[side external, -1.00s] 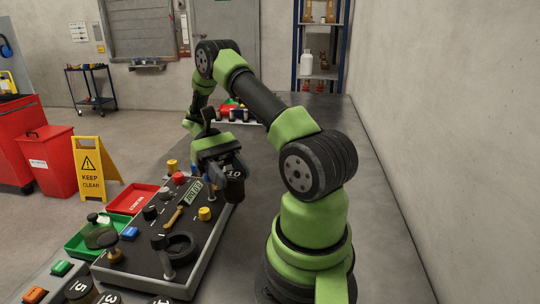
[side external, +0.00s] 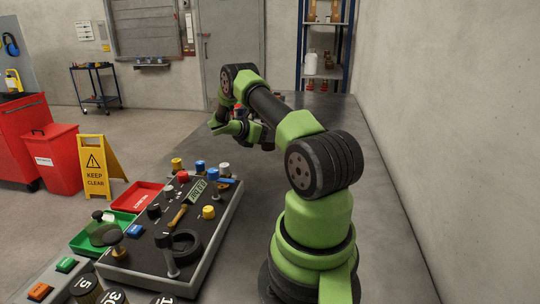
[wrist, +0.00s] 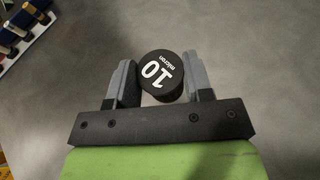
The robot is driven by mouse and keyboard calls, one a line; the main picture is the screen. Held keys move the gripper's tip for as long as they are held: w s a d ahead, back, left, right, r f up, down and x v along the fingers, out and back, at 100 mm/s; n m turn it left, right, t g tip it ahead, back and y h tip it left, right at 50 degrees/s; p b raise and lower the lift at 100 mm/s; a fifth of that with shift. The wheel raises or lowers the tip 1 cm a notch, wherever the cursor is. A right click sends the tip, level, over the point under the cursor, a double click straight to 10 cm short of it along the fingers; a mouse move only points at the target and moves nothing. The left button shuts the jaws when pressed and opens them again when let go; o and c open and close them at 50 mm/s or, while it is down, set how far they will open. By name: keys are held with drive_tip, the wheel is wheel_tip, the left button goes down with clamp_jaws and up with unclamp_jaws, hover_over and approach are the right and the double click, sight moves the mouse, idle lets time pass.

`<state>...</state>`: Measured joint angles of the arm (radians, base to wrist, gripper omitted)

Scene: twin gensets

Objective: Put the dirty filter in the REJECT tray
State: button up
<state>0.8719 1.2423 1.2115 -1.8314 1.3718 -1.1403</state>
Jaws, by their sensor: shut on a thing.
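In the side view, my wrist is raised above the far part of the bench, beyond the panel, and my upper arm mostly hides the fingers and filter. The red tray (side external: 138,196), with a white label too small to read surely, lies left of the panel, well apart from my gripper.
The genset panel (side external: 178,228) with knobs, a display and a blue-handled valve stands left of my base. A green tray (side external: 96,238) holding dark items lies in front of the red tray. Dark cylinders with numbers (side external: 84,287) stand nearest the camera. The bench (side external: 380,230) is clear at right.

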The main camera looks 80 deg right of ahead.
wheel_tip(320, 180, down, 8)
drive_tip(key=shift+r, duration=0.25)
drive_tip(key=shift+f, duration=0.1)
drive_tip(key=o, duration=1)
